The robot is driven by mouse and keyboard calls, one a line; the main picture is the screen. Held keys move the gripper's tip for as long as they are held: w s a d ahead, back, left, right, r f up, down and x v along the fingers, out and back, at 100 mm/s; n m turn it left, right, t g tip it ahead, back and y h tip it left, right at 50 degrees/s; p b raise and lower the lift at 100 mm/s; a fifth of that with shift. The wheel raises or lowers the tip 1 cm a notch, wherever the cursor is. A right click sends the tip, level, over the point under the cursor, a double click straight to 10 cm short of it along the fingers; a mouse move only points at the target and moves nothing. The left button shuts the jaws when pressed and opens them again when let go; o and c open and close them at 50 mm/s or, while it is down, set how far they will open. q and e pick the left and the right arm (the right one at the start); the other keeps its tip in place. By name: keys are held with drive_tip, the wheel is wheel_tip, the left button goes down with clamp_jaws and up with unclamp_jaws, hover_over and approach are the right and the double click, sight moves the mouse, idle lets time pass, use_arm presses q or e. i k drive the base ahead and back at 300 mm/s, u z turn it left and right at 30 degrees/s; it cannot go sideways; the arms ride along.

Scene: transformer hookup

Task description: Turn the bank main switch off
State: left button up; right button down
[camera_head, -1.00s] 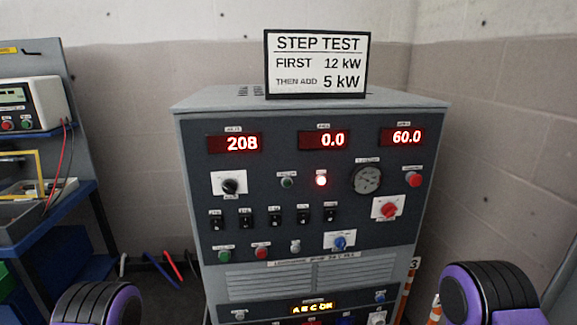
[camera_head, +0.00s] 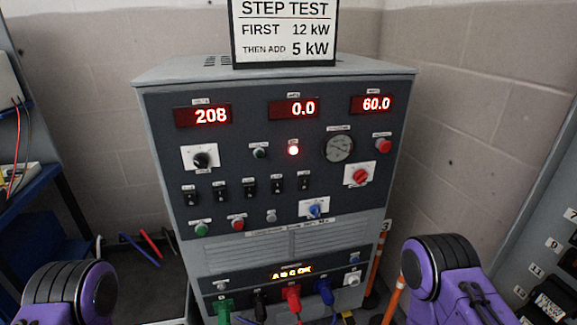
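The grey load bank cabinet (camera_head: 270,73) stands in front of me with a dark control panel. A red rotary switch (camera_head: 361,176) on a white plate is at the panel's right. A black rotary knob (camera_head: 201,159) on a white plate is at the left, and a blue rotary knob (camera_head: 315,208) is lower down. Several small black toggle switches (camera_head: 249,188) form a row. Their labels are too small to read, so I cannot tell which is the bank main switch. Purple links of my two arms show at the lower corners, apart from the panel. Neither gripper is in view.
Red displays read 208, 0.0 and 60.0, and a round lamp (camera_head: 293,151) glows. A step test sign (camera_head: 285,30) stands on top. Coloured plugs (camera_head: 291,296) sit low on the front. A blue bench (camera_head: 35,190) is left, an orange-striped post (camera_head: 394,300) right.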

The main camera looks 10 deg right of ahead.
sight(359, 176)
drive_tip(key=u, duration=0.1)
drive_tip(key=k, duration=0.9)
drive_tip(key=z, duration=1.25)
drive_tip(key=i, duration=0.85)
drive_tip(key=z, duration=0.25)
